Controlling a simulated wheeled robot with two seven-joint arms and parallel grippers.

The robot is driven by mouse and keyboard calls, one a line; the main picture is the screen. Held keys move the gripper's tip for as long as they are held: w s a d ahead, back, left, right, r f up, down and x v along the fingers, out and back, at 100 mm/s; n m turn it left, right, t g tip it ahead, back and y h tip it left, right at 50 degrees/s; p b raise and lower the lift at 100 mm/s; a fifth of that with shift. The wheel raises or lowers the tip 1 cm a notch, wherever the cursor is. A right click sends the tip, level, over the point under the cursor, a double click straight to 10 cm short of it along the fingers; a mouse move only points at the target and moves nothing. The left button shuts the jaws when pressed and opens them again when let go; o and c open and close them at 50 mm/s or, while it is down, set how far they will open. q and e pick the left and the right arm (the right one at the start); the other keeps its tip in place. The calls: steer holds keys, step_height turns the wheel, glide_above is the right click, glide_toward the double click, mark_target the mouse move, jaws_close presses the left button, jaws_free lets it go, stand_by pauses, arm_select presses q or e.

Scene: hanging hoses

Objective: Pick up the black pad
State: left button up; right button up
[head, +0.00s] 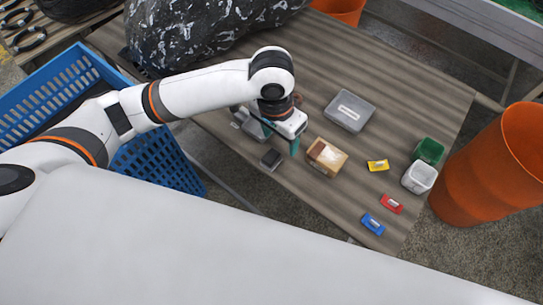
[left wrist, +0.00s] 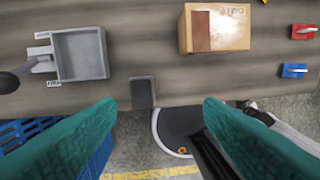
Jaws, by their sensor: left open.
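The black pad (head: 271,160) is a small dark block lying at the near edge of the wooden table. My left gripper (head: 283,143) is over the table edge, just above and behind the pad in the head view. Its teal fingers (left wrist: 160,106) are wide apart with nothing between them, and they do not appear to touch the pad. My right gripper is not in view.
A cardboard box (head: 327,157) stands just right of the pad. A grey open tray (left wrist: 80,54) is to its left. A blue crate (head: 160,160) stands left of the table.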

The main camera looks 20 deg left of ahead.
arm_select(q)
steer(key=w+a+r, duration=0.1)
steer(key=a, duration=0.1)
steer(key=y, duration=0.1)
glide_above(273, 154)
steer(key=shift+n, duration=0.4)
steer(key=f, duration=0.6)
steer(key=shift+a+f, duration=0.2)
steer(key=shift+d+f+b, duration=0.2)
steer(key=shift+f+b, duration=0.1)
steer(key=shift+f, duration=2.45)
steer(key=shift+c, duration=0.3)
steer(key=c, duration=1)
steer(key=shift+r, duration=0.1)
step_height(273, 154, up, 10)
steer(key=shift+p, duration=0.35)
